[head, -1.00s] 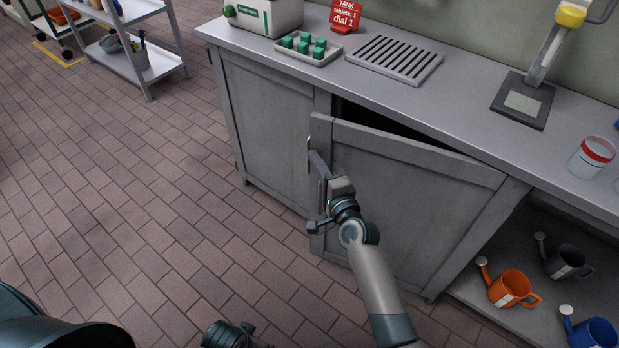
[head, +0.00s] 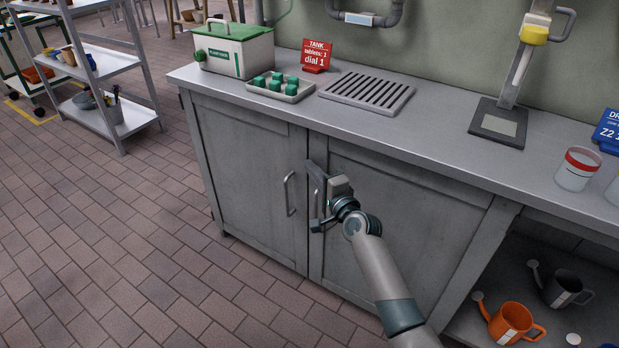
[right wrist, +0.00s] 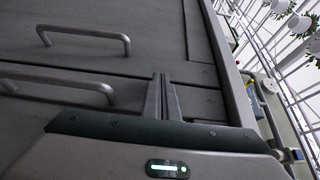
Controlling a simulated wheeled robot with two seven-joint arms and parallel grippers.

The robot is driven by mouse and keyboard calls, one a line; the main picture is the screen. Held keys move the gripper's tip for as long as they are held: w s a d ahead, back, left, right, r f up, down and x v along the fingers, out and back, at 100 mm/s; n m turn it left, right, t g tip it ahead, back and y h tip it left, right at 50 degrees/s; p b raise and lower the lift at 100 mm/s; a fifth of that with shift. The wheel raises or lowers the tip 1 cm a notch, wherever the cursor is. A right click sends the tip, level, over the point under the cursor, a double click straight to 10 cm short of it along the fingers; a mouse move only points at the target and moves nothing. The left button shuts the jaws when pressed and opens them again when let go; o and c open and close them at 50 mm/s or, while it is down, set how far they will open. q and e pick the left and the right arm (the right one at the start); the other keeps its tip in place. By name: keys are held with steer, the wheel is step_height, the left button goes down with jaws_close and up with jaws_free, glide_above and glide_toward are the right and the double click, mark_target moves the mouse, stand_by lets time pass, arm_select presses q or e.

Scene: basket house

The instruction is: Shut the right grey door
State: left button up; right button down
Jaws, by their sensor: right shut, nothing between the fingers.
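The right grey door (head: 410,220) is the right-hand door of the grey cabinet under the counter. It looks flush with its frame and level with the left door (head: 250,170), with only a thin dark seam between them. My right gripper (head: 316,172) is shut and empty, its fingertips at the door's upper left edge beside the handle. In the right wrist view the shut fingers (right wrist: 162,98) point at the cabinet front near the right door's handle (right wrist: 60,86); whether they touch it I cannot tell. My left gripper is out of view.
The counter (head: 440,140) above holds a green-lidded box (head: 233,52), a tray of green blocks (head: 280,88), a red sign (head: 317,56) and a clear jar (head: 577,172). An orange watering can (head: 512,322) is on the open shelf at right.

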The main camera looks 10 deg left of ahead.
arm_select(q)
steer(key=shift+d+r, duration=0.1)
arm_select(e)
steer(key=shift+w+d+r, duration=0.35)
steer(key=shift+d+r, duration=0.05)
steer(key=shift+r, duration=0.1)
arm_select(q)
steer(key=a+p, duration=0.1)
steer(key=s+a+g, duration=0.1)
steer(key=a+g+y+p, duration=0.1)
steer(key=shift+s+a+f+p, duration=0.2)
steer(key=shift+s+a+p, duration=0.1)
steer(key=shift+p, duration=0.05)
arm_select(e)
steer(key=v, duration=1.7)
steer(key=shift+s+a+f, duration=0.2)
steer(key=shift+s+f, duration=0.2)
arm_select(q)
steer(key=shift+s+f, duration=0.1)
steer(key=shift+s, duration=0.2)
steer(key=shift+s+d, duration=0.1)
